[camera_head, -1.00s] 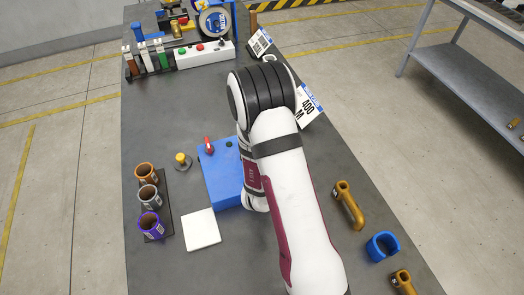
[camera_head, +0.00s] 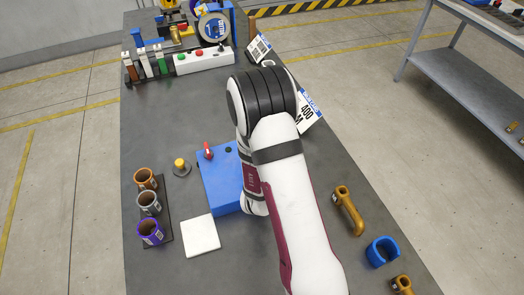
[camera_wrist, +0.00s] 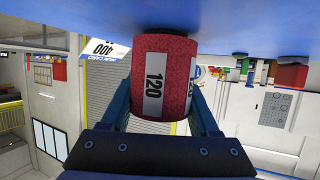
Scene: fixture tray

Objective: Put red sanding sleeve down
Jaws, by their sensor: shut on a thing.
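The red sanding sleeve (camera_wrist: 176,66) is in the wrist view, with a white label reading 120. My gripper (camera_wrist: 163,100) is shut on it, with a blue finger on each side. The far end of the sleeve is close to a blue surface (camera_wrist: 230,20); I cannot tell whether they touch. In the head view my arm hides both the gripper and the red sleeve. The blue box (camera_head: 222,180) with a red switch stands left of my arm, partly hidden by it.
Brown, grey and purple sleeves stand on a dark rack (camera_head: 162,212) at the left. A white square pad (camera_head: 201,235) lies in front of the blue box. Yellow handles (camera_head: 349,210) and a blue clamp (camera_head: 382,251) lie at the right. Behind stands a grey-white button panel (camera_head: 203,58).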

